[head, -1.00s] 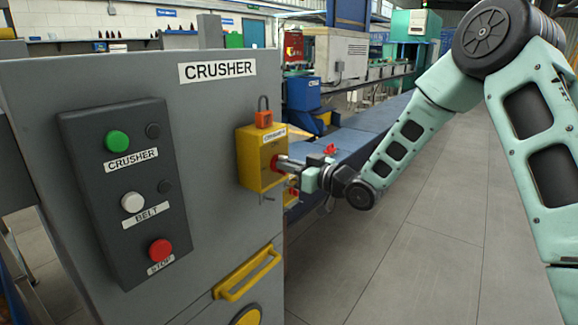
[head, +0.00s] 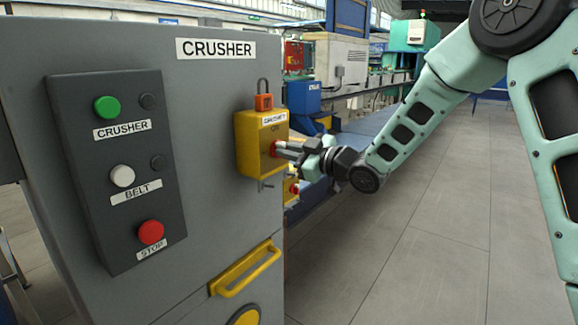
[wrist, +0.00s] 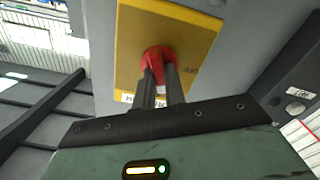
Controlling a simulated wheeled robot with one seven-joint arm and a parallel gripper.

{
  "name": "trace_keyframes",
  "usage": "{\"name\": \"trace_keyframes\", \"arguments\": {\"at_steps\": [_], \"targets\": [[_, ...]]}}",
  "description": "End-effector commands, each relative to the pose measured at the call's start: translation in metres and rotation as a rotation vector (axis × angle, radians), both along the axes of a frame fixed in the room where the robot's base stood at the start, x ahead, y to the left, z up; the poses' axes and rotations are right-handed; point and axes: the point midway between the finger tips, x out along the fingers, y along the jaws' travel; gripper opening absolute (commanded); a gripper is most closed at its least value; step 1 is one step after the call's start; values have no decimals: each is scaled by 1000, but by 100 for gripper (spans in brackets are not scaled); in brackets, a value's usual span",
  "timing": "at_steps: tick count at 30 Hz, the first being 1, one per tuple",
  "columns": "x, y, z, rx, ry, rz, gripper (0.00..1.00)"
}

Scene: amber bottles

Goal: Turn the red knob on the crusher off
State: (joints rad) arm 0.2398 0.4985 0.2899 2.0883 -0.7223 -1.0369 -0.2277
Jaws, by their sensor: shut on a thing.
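The crusher (head: 225,90) is a grey cabinet filling the left of the head view. A yellow switch box (head: 249,150) is on its right side, with an orange padlock (head: 263,102) on top. The red knob (wrist: 156,58) is on the yellow face in the wrist view. My gripper (wrist: 161,80) is shut on the knob, one dark finger on each side. In the head view my gripper (head: 281,149) reaches the box from the right, and the fingers hide most of the knob. The lettering by the knob is too small to read surely.
A dark panel (head: 118,200) on the cabinet front carries a green button (head: 107,107), a white button (head: 122,176) and a red stop button (head: 150,232). A yellow handle (head: 245,271) sticks out below. Clear floor (head: 420,260) lies to the right.

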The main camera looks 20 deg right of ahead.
Motion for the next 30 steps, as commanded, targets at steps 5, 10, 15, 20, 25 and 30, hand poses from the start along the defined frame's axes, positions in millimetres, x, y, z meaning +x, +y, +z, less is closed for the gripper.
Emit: {"name": "trace_keyframes", "arguments": {"at_steps": [5,10,15,20,25,30], "targets": [[-1,1,-7,-137,-104,0,0],[-1,2,-8,-269,-198,1,0],[-2,2,-9,-399,-292,1,0],[-2,2,-9,-522,-382,0,0],[-2,2,-9,-643,-469,-1,0],[-2,2,-9,-745,-541,0,0]]}}
